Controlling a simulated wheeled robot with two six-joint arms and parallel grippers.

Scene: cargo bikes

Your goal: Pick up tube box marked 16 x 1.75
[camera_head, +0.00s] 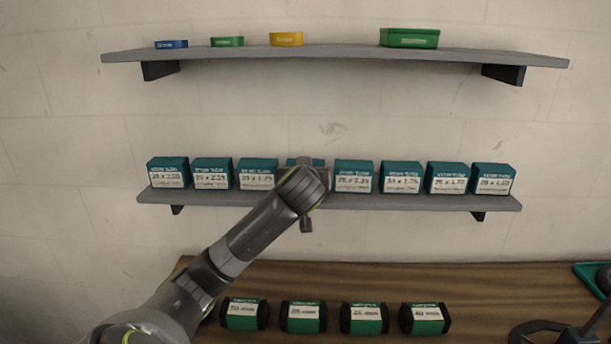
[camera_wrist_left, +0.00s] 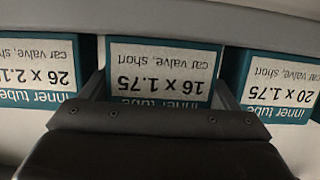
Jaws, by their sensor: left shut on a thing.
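The tube box marked 16 x 1.75 (camera_wrist_left: 163,72) is teal with a white label, upside down in the left wrist view. My left gripper (camera_wrist_left: 160,92) is shut on it, one finger along each side. In the head view my left gripper (camera_head: 304,180) covers most of this box; only its teal top (camera_head: 303,161) shows, level with its neighbours in the middle shelf row. I cannot tell whether it touches the shelf. My right gripper is not in view.
Close neighbours are a 20 x 1.75 box (camera_wrist_left: 281,82) and a 26 x 2.1-something box (camera_wrist_left: 38,68). The row stands on the grey lower shelf (camera_head: 400,203). An upper shelf (camera_head: 330,55) holds small boxes. Several green-black boxes (camera_head: 303,316) stand on the wooden bench (camera_head: 480,285) below.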

